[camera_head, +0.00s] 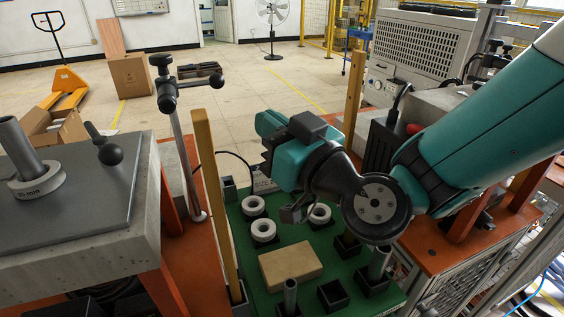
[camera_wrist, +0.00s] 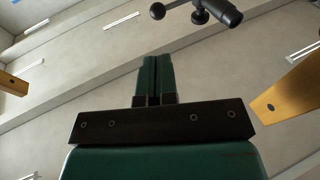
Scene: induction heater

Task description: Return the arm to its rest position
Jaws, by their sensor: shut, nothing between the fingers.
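My arm, teal and black, reaches in from the right in the head view, bent over the green board (camera_head: 350,297). My gripper (camera_head: 268,122) is at its far end, raised above the board and pointing away from the head camera. In the wrist view my gripper (camera_wrist: 153,62) shows two teal fingers side by side, shut with nothing between them. Ceiling is behind them, so the wrist camera looks upward. My wrist hides part of the board's back.
White rings (camera_head: 264,230), a tan block (camera_head: 290,265) and black square holders (camera_head: 333,295) are on the board. Wooden posts (camera_head: 216,195) (camera_head: 354,95) stand at both sides. A black-knobbed metal stand (camera_head: 186,150) is left; a grey machine (camera_head: 420,60) is behind right.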

